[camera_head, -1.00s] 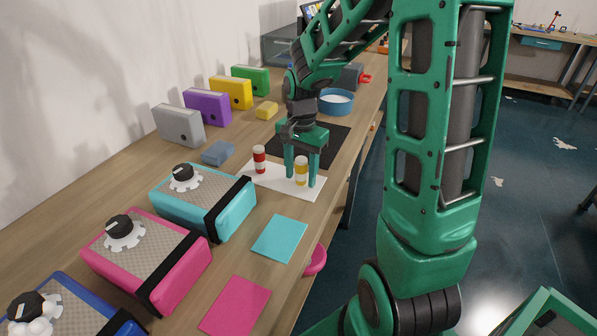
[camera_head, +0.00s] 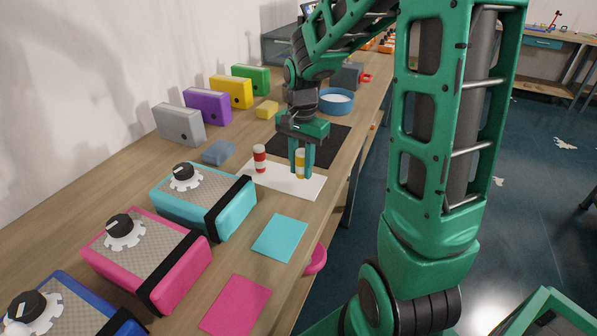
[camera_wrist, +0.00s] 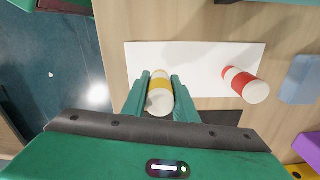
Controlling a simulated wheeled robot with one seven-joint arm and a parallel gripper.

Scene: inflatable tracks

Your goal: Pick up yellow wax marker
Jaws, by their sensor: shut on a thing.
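The yellow wax marker (camera_head: 300,164), white with a yellow band, stands upright on a white sheet (camera_head: 285,186) on the bench. My green gripper (camera_head: 302,165) is around it from above, with one finger on each side. In the wrist view, the yellow marker (camera_wrist: 160,95) sits between the two closed-in fingers (camera_wrist: 158,98), which touch its sides. The marker's lower end seems to be at the sheet; I cannot tell whether it is clear of it. A red-and-white marker (camera_head: 260,159) stands on the same sheet to the left, apart from my gripper.
A turquoise box (camera_head: 203,205) with a black strap stands in front left. A black mat (camera_head: 318,143) and a blue bowl (camera_head: 336,100) lie behind. A blue-grey block (camera_head: 218,152) is left of the sheet. A turquoise card (camera_head: 279,238) lies in front.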

